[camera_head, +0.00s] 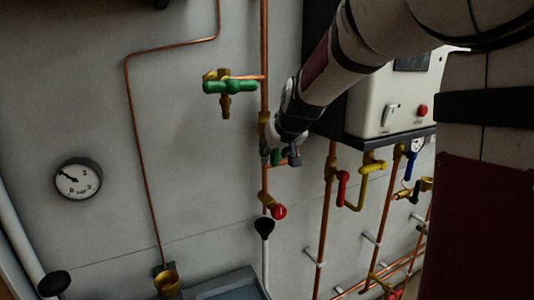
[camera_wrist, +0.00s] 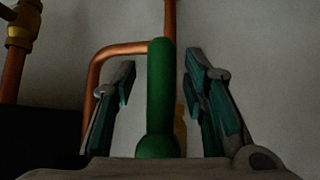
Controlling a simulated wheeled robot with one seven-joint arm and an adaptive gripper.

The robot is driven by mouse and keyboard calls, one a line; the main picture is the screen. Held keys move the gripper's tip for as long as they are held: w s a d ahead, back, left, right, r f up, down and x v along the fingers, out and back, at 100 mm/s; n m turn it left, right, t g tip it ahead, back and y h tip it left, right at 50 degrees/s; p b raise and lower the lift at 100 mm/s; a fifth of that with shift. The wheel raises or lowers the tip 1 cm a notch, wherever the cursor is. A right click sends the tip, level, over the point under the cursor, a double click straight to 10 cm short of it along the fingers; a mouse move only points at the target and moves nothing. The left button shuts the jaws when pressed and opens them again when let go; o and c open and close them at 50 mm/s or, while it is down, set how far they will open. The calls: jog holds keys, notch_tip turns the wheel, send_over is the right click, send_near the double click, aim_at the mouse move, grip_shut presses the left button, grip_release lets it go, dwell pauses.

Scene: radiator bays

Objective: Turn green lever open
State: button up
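A green lever (camera_wrist: 160,95) stands upright in the wrist view, between the two fingers of my gripper (camera_wrist: 161,72). The fingers are spread, and gaps show between them and the lever on both sides. In the head view, my gripper (camera_head: 285,158) is at the vertical copper pipe, and a small part of the green lever (camera_head: 275,157) shows beside it. The arm hides most of that valve. A second green handle, on a brass tap (camera_head: 230,87), lies level higher up and to the left.
A red-handled valve (camera_head: 278,211) sits just below my gripper. A white control box (camera_head: 395,95) and a red lever (camera_head: 342,187) are to the right. A gauge (camera_head: 78,179) hangs at left; the wall between is mostly bare.

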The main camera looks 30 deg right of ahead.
jog(key=shift+r, duration=0.1)
jog(key=v, duration=1.2)
jog(key=shift+a, duration=0.1)
jog(key=s+a+f+g, duration=0.1)
jog(key=s+a+f, duration=0.2)
jog(key=s, duration=0.4)
jog(key=s+a+f+n+g+y, duration=0.1)
jog(key=s+a+f, duration=0.3)
jog(key=s, duration=0.4)
jog(key=s+a+f+n+g, duration=0.1)
jog(key=s+a+f, duration=0.2)
jog(key=s+a, duration=0.2)
jog(key=s, duration=0.2)
jog(key=shift+s+a+y, duration=0.35)
jog(key=shift+s+y, duration=0.05)
jog(key=shift+f, duration=0.15)
